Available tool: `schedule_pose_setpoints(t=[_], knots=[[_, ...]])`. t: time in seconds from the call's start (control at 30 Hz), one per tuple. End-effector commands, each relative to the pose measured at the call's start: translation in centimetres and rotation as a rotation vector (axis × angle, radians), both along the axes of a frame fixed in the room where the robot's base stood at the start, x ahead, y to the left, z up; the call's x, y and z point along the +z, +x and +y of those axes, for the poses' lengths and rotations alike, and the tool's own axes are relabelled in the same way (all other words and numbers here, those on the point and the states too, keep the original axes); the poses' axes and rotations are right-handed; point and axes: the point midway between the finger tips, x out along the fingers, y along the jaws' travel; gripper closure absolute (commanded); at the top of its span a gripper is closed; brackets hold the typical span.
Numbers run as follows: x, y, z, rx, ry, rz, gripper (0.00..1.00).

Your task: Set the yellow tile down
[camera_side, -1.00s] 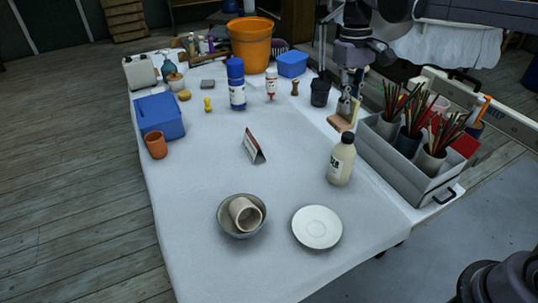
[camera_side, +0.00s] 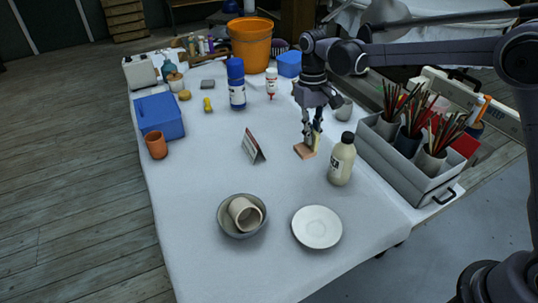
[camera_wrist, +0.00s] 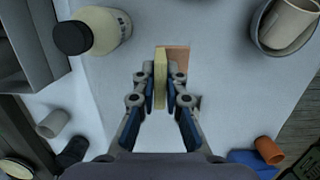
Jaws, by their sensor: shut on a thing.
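My gripper (camera_side: 312,132) is shut on the yellow tile (camera_side: 317,139), which stands on edge between the fingers. In the wrist view the yellow tile (camera_wrist: 160,76) is a narrow upright strip between the two fingertips (camera_wrist: 160,90). A flat reddish-brown piece (camera_side: 304,151) is at the tile's lower end, and it also shows beside the tile in the wrist view (camera_wrist: 179,58). I cannot tell whether the two are joined, or whether they touch the white table (camera_side: 275,183).
A cream bottle (camera_side: 341,161) stands close to the right of my gripper. A small folded card (camera_side: 253,147) stands to the left. A grey caddy (camera_side: 395,166) of brushes is farther right. A bowl (camera_side: 221,222) with a cup and a white saucer (camera_side: 316,227) are in front.

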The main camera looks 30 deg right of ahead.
Motion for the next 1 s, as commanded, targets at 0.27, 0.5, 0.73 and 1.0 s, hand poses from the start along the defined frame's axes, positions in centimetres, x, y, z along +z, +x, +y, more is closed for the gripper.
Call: schedule_pose_setpoints(t=[0.27, 0.5, 0.73, 1.0], knots=[[-2.7, 0.6, 3.7, 0.004, 0.000, 0.000, 1.00], [-5.5, 1.4, 8.4, 0.004, 0.001, 0.000, 1.00], [-7.2, 1.9, 11.1, 0.000, 0.000, 0.000, 1.00], [-9.0, 1.9, 11.5, 0.000, 0.000, 0.000, 1.00]])
